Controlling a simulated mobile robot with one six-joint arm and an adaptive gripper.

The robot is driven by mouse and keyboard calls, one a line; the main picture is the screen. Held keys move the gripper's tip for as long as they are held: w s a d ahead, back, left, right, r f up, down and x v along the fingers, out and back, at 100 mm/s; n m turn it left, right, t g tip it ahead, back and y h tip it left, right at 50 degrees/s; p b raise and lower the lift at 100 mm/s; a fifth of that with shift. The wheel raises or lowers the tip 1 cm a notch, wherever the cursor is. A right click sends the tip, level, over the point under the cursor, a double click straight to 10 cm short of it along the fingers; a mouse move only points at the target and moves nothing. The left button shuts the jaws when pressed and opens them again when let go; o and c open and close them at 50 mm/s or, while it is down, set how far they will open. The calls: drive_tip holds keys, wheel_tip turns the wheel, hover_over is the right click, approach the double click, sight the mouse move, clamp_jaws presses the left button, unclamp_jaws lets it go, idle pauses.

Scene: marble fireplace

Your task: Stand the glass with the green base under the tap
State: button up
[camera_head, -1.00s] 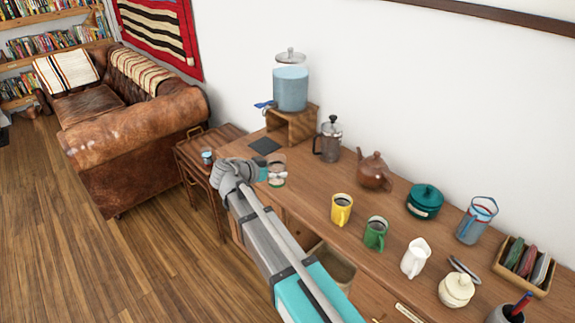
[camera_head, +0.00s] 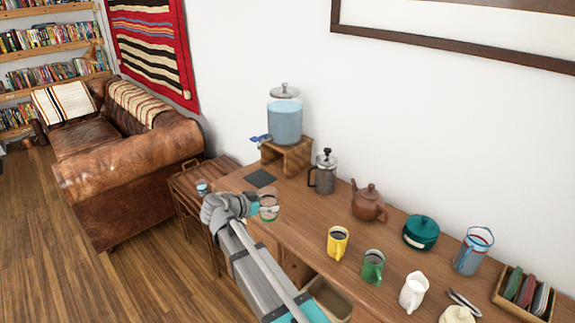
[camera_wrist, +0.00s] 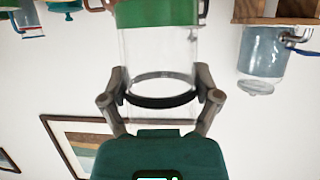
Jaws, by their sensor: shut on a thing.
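My gripper (camera_head: 257,208) is shut on the glass with the green base (camera_head: 268,207), near the front edge of the wooden counter. In the wrist view my gripper (camera_wrist: 160,97) has a finger on each side of the clear glass (camera_wrist: 158,55), whose green base (camera_wrist: 158,12) points to the top of that inverted picture. The drink dispenser (camera_head: 285,121), with a blue tap (camera_head: 261,139), stands on a wooden stand (camera_head: 290,158). It also shows inverted in the wrist view (camera_wrist: 262,55). A dark square mat (camera_head: 260,178) lies before the stand. Whether the glass touches the counter is unclear.
A French press (camera_head: 323,175), brown teapot (camera_head: 368,203), yellow mug (camera_head: 338,242) and green mug (camera_head: 372,267) stand to the right. Another small glass (camera_head: 202,188) stands on the side table at left. The counter around the mat looks clear.

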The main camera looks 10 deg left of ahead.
drive_tip(key=shift+r+p, duration=0.75)
drive_tip(key=shift+r, duration=0.2)
drive_tip(key=shift+f, duration=0.1)
